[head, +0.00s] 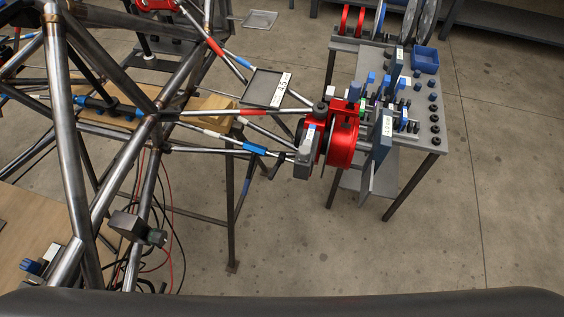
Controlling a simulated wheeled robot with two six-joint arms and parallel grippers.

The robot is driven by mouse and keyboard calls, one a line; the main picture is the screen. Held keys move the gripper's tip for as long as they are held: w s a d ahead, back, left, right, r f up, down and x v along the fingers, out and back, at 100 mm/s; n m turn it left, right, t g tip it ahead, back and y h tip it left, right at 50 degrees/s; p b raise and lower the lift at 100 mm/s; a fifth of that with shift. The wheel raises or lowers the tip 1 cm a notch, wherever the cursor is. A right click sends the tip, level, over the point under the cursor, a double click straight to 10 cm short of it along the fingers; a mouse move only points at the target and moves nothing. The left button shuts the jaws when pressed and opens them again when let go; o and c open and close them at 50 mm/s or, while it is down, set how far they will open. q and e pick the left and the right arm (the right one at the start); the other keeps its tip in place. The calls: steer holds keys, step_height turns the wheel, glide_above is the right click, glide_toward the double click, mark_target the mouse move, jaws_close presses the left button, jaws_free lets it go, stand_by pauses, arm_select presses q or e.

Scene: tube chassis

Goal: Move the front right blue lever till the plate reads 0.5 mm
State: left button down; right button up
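A blue sleeve (255,148) sits on the lower front rod that runs from the tube chassis (62,120) to the red wheel hub (341,140); it may be the front right blue lever. Another blue sleeve (238,61) is on a rod further up. A flat grey plate (262,88) lies above the rods, with a white label (282,89) along its right edge. The label seems to read about 4.5, but it is small and tilted. A second white label (387,122) is on an upright blue-grey plate (379,148); its digits are too small to tell. Neither gripper shows.
A metal table (431,146) with a blue bin (425,60) and several black knobs stands behind the hub. Red and black cables (170,210) hang below the chassis. A wooden board (30,225) lies at lower left. The concrete floor (340,250) in front is clear.

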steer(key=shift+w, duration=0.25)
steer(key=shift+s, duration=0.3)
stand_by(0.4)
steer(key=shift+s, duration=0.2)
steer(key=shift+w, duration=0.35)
